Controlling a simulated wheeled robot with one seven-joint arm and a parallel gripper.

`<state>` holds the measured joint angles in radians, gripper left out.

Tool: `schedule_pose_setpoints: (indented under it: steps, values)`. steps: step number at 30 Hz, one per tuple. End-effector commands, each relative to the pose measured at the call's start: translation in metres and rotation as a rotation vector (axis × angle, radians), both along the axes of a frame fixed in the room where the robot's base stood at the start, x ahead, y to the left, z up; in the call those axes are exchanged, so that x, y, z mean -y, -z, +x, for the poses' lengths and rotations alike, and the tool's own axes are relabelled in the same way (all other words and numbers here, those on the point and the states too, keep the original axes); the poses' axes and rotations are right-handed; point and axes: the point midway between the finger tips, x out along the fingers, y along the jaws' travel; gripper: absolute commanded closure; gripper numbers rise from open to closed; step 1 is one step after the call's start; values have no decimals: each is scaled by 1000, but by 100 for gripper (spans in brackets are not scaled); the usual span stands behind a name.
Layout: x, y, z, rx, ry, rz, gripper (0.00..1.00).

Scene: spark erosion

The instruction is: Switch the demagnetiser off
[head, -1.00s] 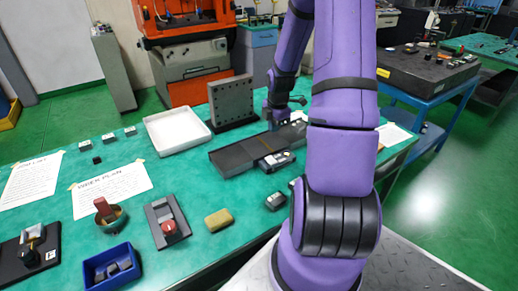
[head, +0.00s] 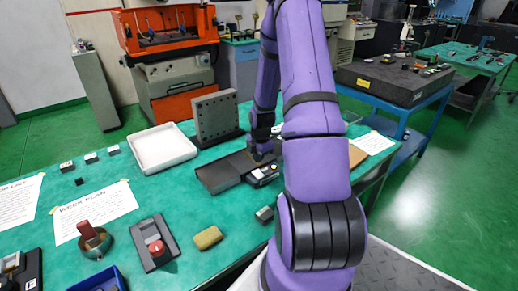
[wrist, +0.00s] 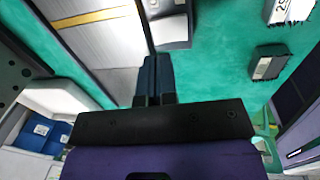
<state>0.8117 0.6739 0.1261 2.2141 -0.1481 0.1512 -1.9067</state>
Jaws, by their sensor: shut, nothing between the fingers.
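A long dark flat unit (head: 217,178), which looks like the demagnetiser, lies on the green bench. A small box with a pale top (head: 265,175) sits against its front side. In the wrist view the unit's metallic top (wrist: 112,50) has a yellow stripe, and the box (wrist: 172,28) is beside it. My gripper (head: 262,155) is over the unit close to the box. In the wrist view my gripper (wrist: 155,62) is shut and empty, its tips close to the box's edge. I cannot tell whether they touch. The switch's state is not readable.
A white tray (head: 163,149) and an upright drilled plate (head: 216,118) stand behind the unit. A small grey block (head: 264,214), a yellowish block (head: 208,237) and a fixture with a red knob (head: 155,243) lie in front. Bare bench shows between them.

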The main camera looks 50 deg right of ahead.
Motion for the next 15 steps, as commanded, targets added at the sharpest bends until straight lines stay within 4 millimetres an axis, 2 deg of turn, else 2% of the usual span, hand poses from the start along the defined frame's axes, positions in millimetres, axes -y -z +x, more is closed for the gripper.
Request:
schedule_pose_setpoints:
  steps: [1,7,15]
  values:
    - [-1,10,1,-2,0,3,100]
    - [0,38,4,-2,-1,1,100]
    - [2,56,7,1,-1,0,100]
